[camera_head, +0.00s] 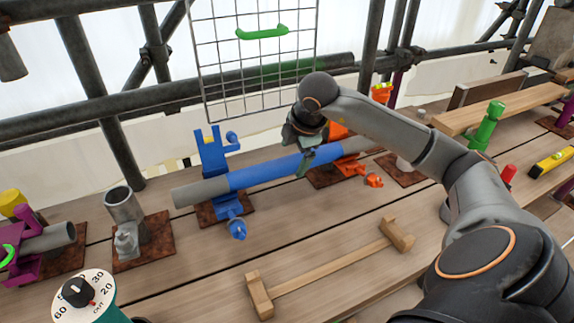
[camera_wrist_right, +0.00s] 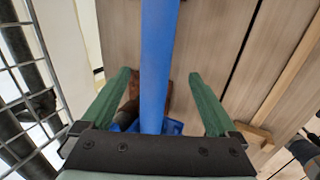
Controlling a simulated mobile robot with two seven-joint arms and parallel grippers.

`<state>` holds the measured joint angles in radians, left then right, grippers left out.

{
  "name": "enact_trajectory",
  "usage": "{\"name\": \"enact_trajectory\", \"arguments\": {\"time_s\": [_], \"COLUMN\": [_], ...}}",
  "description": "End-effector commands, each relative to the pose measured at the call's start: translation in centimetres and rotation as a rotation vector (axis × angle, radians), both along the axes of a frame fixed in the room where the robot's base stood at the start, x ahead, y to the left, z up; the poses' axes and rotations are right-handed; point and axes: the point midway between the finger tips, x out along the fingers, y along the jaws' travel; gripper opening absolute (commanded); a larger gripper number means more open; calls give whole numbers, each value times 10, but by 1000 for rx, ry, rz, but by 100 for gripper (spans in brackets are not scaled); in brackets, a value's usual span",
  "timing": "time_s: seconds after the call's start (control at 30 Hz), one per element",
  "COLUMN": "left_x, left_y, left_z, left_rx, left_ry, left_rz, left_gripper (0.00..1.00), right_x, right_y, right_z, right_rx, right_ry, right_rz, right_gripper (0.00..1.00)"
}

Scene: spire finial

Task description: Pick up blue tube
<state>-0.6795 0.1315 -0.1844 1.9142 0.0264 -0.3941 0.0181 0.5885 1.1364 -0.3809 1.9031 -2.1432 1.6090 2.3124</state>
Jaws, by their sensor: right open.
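The blue tube (camera_head: 265,172) is a blue length between grey end sections, lying nearly level above the planks. A blue clamp (camera_head: 214,152) stands at its left part and an orange clamp (camera_head: 348,165) near its right part. My right gripper (camera_head: 305,160) is at the right part of the blue length, reaching down from above. In the right wrist view, the blue tube (camera_wrist_right: 159,60) runs between the two green fingers of the open right gripper (camera_wrist_right: 160,78), with a gap on each side. The left gripper is not in view.
A wooden mallet-like bar (camera_head: 330,268) lies in front on the planks. A wire grid (camera_head: 258,60) with a green handle hangs behind. A grey upright pipe (camera_head: 125,208) and a dial timer (camera_head: 82,295) are at left. A green clamp (camera_head: 487,125) stands at right.

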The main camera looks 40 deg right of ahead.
Motion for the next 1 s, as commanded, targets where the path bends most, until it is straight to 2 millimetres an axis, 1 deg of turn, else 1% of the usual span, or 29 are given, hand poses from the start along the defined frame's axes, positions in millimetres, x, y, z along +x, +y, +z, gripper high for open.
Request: {"name": "enact_trajectory", "arguments": {"time_s": [0.17, 0.3, 0.4, 0.6, 0.67, 1.0], "left_x": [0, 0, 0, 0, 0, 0], "left_y": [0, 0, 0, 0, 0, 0], "left_z": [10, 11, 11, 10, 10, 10], "left_rx": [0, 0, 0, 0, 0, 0], "left_ry": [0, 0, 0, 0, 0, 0], "left_rz": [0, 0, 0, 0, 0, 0], "left_gripper": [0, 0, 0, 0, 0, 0], "right_x": [13, 20, 23, 23, 23, 23], "right_y": [-3, -6, -6, -6, -6, -6], "right_z": [-21, -38, -43, -44, -43, -43], "right_rx": [3, 2, 1, 1, 1, 1], "right_ry": [4, 3, 2, 1, 1, 2], "right_rz": [-1, -1, 0, 1, 1, 0], "right_gripper": [94, 94, 94, 94, 89, 50]}}
